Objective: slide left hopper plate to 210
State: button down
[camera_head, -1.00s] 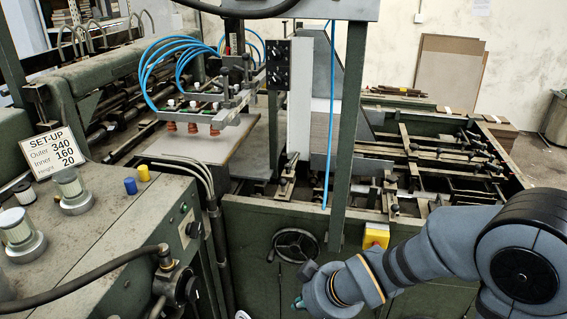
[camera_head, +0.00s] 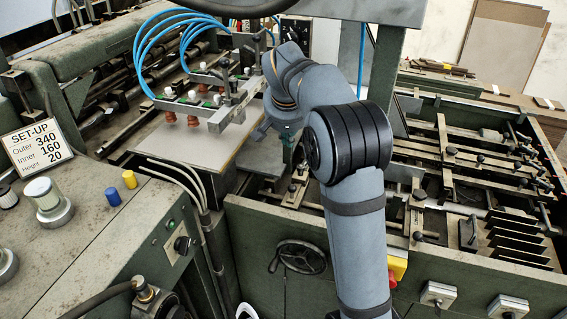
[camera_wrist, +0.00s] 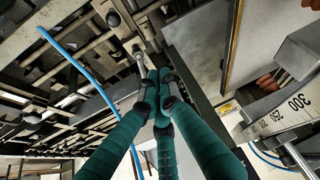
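In the wrist view the three green fingers of my gripper (camera_wrist: 157,88) converge, with their tips close together and no object visible between them. Just beyond the tips is a small metal rod with a rounded end (camera_wrist: 138,57); I cannot tell if they touch. A pale scale (camera_wrist: 283,115) marked 300 and 250 lies at the right, beside a grey plate (camera_wrist: 205,45). I cannot tell whether this is the left hopper plate, and no pointer at 210 is readable. In the head view my gripper (camera_head: 265,130) is partly hidden, beside the grey board (camera_head: 190,140).
The feeder's bars and clamps (camera_head: 455,160) fill the right. Blue hoses (camera_head: 150,50) and suction cups (camera_head: 190,120) hang over the board. A blue hose (camera_wrist: 85,70) crosses the wrist view.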

jog(key=s+d+f+m+g, duration=0.1)
jog(key=s+f+g, duration=0.1)
jog(key=s, duration=0.3)
jog(key=x, duration=0.6)
jog(key=p+x, duration=0.1)
jog(key=x, duration=0.2)
jog(key=shift+w+d, duration=0.25)
jog(key=shift+w, duration=0.1)
jog(key=shift+f, duration=0.2)
